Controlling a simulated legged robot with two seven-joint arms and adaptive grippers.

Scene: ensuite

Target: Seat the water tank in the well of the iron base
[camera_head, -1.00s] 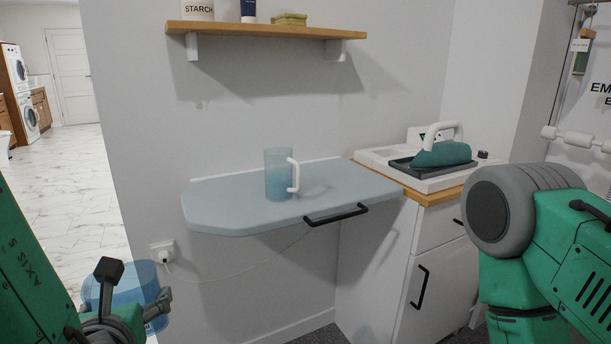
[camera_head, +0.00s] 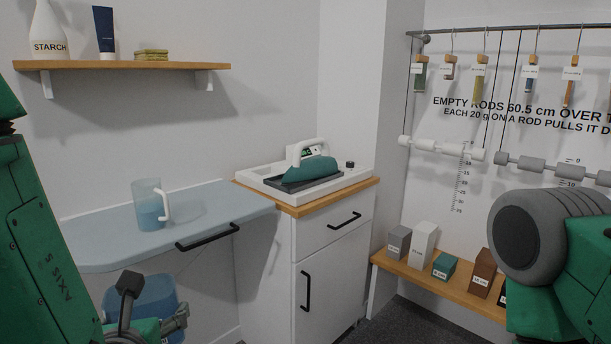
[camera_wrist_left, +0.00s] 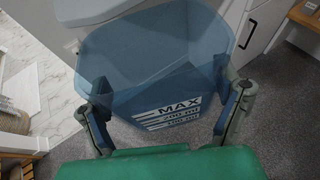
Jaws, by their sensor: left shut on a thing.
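The water tank (camera_head: 148,298) is a translucent blue vessel in my left gripper (camera_head: 152,325), low at the left of the head view. The left wrist view shows the tank (camera_wrist_left: 155,60) between both fingers (camera_wrist_left: 170,115), with a MAX mark and level lines on its wall. The iron base (camera_head: 330,184) is a white unit on the wooden-topped cabinet, well to the right of and beyond the tank. A green iron (camera_head: 312,169) with a white handle rests on its dark plate. I cannot make out the well. My right arm is at the right edge; its gripper is out of view.
A pale blue fold-down board (camera_head: 200,203) with a black handle carries a clear jug (camera_head: 150,206). A wall shelf (camera_head: 125,66) holds a starch bottle. A low bench (camera_head: 440,284) with several blocks and a rail of hanging rods stand at right.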

